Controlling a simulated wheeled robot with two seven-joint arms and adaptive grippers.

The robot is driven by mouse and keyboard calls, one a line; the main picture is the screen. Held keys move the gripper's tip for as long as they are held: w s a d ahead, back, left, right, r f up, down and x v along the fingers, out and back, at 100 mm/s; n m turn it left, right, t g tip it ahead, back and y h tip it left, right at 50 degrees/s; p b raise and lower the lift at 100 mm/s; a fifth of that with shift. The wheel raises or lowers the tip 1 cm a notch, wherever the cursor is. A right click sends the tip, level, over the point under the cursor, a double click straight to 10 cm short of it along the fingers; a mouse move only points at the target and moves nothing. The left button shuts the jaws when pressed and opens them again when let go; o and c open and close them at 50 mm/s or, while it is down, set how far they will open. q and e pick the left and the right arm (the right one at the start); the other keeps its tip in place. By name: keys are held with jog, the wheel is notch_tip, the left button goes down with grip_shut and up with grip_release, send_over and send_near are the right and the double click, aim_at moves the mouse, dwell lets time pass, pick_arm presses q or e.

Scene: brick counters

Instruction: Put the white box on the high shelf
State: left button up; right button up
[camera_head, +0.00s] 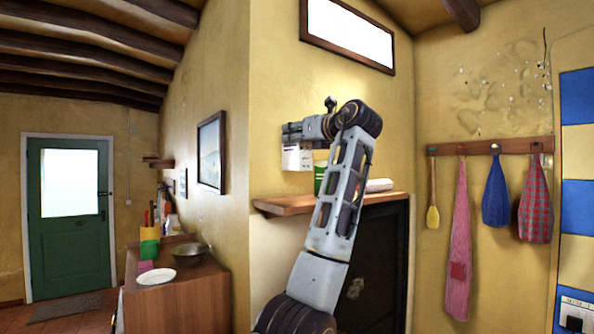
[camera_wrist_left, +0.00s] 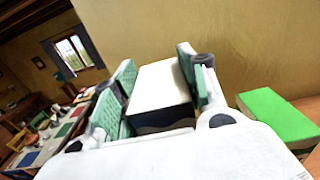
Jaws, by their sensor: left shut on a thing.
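The white box (camera_head: 297,157) is held at the end of my left arm in the head view, above the wooden high shelf (camera_head: 285,205), with a gap of wall showing between them. My left gripper (camera_head: 293,135) is shut on the box. In the left wrist view the white box (camera_wrist_left: 160,86) sits between the two green-padded fingers, with a white top and a dark front face. My right gripper is not in view.
A green box (camera_head: 320,179) stands on the shelf, partly behind my arm; it also shows in the left wrist view (camera_wrist_left: 278,117). A white roll (camera_head: 379,185) lies at the shelf's right. Aprons (camera_head: 462,240) hang further right.

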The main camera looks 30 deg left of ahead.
aim_at(297, 163)
pick_arm(q)
jog(key=shift+f, duration=2.05)
jog(key=shift+f, duration=0.15)
jog(key=shift+f+p, duration=0.55)
jog(key=shift+f, duration=1.35)
jog(key=shift+f, duration=0.2)
jog(key=o, duration=1)
jog(key=shift+o, duration=0.2)
jog(key=shift+d+r, duration=0.1)
jog(key=shift+r, duration=0.1)
